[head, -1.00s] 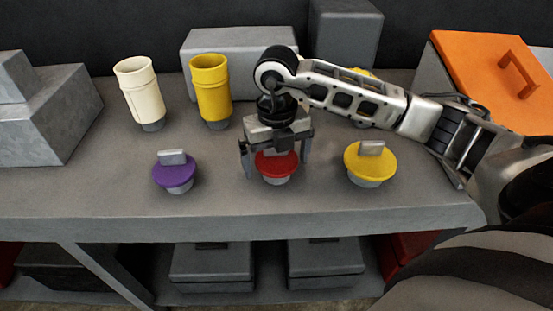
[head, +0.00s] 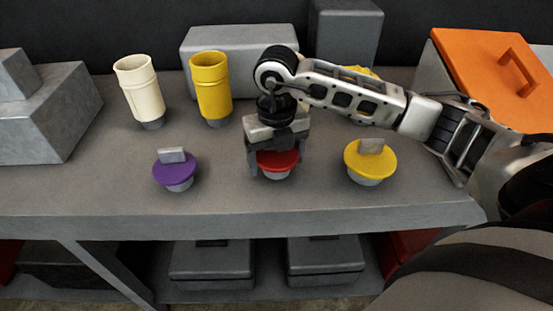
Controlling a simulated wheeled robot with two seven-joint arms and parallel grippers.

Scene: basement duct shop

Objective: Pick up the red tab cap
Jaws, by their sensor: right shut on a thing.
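The red tab cap (head: 279,165) sits on its grey base on the bench, between the purple and yellow caps. My right gripper (head: 278,158) comes down over it from above, with a finger on each side, and is shut on the cap. The cap's tab is hidden behind the gripper. My left gripper is not in the head view.
A purple tab cap (head: 177,171) stands to the left and a yellow tab cap (head: 370,161) to the right. Behind are a cream cylinder (head: 139,88) and a yellow cylinder (head: 211,84). Another yellow thing is mostly hidden behind my right arm. An orange-lidded box (head: 480,72) stands at right.

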